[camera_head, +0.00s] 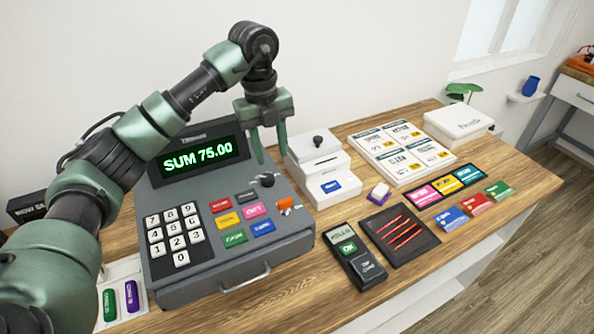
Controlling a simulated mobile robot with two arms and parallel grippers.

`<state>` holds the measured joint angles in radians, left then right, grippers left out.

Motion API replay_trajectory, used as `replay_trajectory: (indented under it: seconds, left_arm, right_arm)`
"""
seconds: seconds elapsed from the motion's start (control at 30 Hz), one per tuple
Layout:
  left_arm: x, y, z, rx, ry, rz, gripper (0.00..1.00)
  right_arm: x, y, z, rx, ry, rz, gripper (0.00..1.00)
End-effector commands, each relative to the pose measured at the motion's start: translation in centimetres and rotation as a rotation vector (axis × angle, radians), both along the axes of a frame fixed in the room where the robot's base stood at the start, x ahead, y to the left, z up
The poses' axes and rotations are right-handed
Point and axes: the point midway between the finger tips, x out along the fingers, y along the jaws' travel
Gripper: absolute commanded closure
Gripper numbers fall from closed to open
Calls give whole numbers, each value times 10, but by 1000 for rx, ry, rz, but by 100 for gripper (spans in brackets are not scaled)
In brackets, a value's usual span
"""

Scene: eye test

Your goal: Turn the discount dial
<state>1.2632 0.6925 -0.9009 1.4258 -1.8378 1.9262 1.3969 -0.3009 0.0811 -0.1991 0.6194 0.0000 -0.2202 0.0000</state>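The grey cash register (290,244) stands on the wooden counter, and its screen (200,160) reads SUM 75.00 in green. A dark round dial (266,180) sits at the upper right of its keypad face; I cannot read any label on it. My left gripper (271,158) points down just above the dial, with its two green fingers apart and nothing seen between them. It appears clear of the dial, though the exact gap is hard to tell. My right gripper is not in view.
An orange key-like knob (287,205) sits below the dial. A white device with a black knob (324,168) stands close to the right of my gripper. A card terminal (355,256), dark tray (399,234) and price board (402,153) lie farther right.

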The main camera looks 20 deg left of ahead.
Motion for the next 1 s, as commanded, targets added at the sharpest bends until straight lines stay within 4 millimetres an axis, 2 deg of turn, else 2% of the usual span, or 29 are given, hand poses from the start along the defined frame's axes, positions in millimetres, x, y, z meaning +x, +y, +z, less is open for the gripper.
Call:
replay_trajectory:
  seconds: [0.07,0.17,0.6,0.73,0.97,1.0]
  left_arm:
    - [-1,14,1,60,15,42,61]
    - [-2,19,-4,84,22,58,61]
    - [-3,18,-67,80,22,53,61]
    - [-3,18,-75,79,21,53,61]
    - [-3,18,-77,79,19,52,61]
    - [-3,18,-76,79,19,52,63]
  right_arm:
    - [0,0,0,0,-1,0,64]
    - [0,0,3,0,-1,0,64]
    - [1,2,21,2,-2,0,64]
    - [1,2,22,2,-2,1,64]
    - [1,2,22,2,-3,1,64]
    - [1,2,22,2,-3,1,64]
